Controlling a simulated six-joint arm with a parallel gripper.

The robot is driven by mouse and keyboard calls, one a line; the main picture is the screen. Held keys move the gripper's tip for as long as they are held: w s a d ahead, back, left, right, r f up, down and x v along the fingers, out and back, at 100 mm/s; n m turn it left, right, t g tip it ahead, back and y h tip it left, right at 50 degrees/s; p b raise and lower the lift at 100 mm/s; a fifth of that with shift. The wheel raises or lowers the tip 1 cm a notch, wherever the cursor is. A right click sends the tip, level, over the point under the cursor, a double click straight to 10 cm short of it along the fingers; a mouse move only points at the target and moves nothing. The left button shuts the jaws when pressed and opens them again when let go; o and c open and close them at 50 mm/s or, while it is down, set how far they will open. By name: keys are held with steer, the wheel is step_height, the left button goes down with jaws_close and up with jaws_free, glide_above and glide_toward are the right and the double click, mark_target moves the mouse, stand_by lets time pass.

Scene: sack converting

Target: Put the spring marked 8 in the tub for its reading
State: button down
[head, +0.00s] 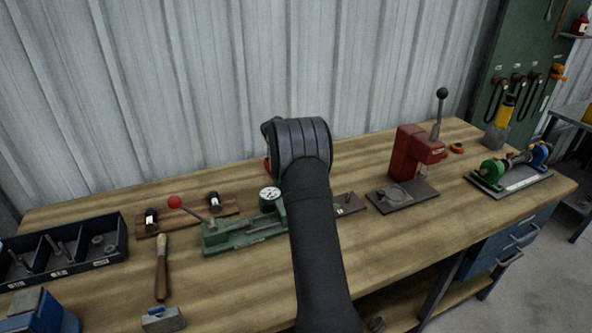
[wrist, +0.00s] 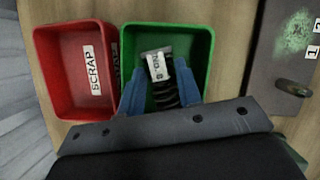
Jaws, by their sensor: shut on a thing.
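My gripper (wrist: 162,93) has blue fingers and is shut on a dark coil spring (wrist: 166,98). The spring carries a white tag (wrist: 158,67) whose upside-down print seems to read NO. 8. In the wrist view the spring is over the green tub (wrist: 205,40), within its outline; I cannot tell how high it is above the floor of the tub. A red tub (wrist: 52,62) labelled SCRAP stands just left of the green one. In the head view my arm hides the fingers, the spring and most of the tubs.
A dark plate (wrist: 290,60) with numbered labels lies right of the tubs. On the bench stand a green lever tester with a dial (head: 269,194), a red press (head: 415,150), a dark compartment bin (head: 75,248) and a brush (head: 161,268).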

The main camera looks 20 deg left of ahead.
steer(key=c, duration=0.9)
jaws_free()
steer(key=shift+c, duration=0.2)
steer(key=v, duration=1.7)
steer(key=shift+s, duration=0.1)
steer(key=x, duration=1.7)
steer(key=shift+r, duration=0.3)
steer(key=shift+f, duration=0.1)
